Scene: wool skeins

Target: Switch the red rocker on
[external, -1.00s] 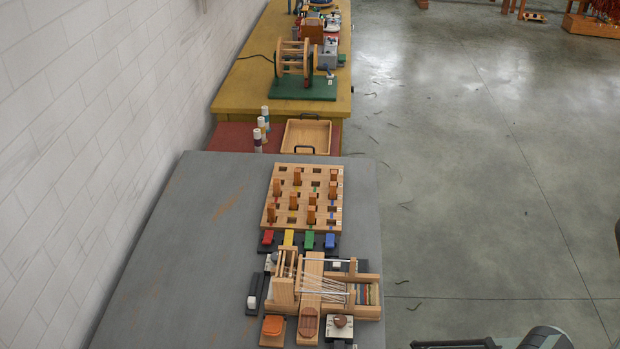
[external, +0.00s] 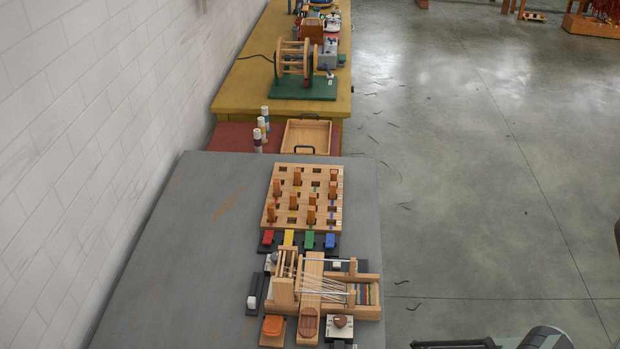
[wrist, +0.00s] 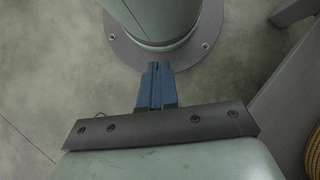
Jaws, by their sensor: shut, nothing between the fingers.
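The red rocker (external: 268,237) is at the left end of a row of coloured rockers on the grey table, with the yellow one (external: 289,238), the green one (external: 309,240) and the blue one (external: 330,241) to its right. It is too small to tell its switch position surely. My gripper (wrist: 157,66) shows in the wrist view, its blue fingers shut and empty, above the floor and my own base. The gripper is out of the external view, and no rocker shows in the wrist view.
A wooden peg board (external: 304,185) stands just behind the rockers. A wooden loom-like device (external: 311,300) with threads sits just in front of them. The grey table (external: 190,240) is clear on the left. A wooden tray (external: 306,135) lies beyond on the red surface.

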